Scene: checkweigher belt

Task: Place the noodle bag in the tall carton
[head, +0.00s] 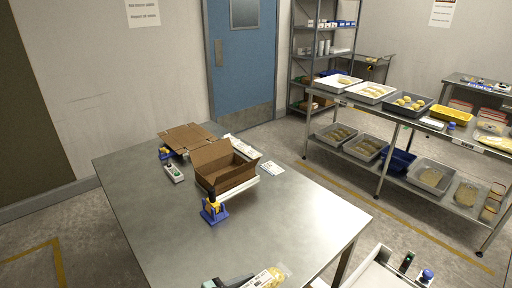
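An open brown carton (225,172) stands upright on the steel table with its flaps raised. Its inside is mostly hidden by its walls, and I cannot tell whether anything is in it. A clear, yellowish bag with a white label (268,278), which looks like the noodle bag, lies at the bottom edge of the head view, partly cut off. A grey-green and dark object (228,283) is beside its left end, too cut off to identify. I cannot make out my gripper in this view.
Flattened cardboard (187,137) lies behind the carton. A blue-and-yellow tape dispenser (213,209) stands in front of it. The steel table (285,225) is bare at right and front. Part of the checkweigher (375,272) shows bottom right. A rack with trays (370,92) stands behind.

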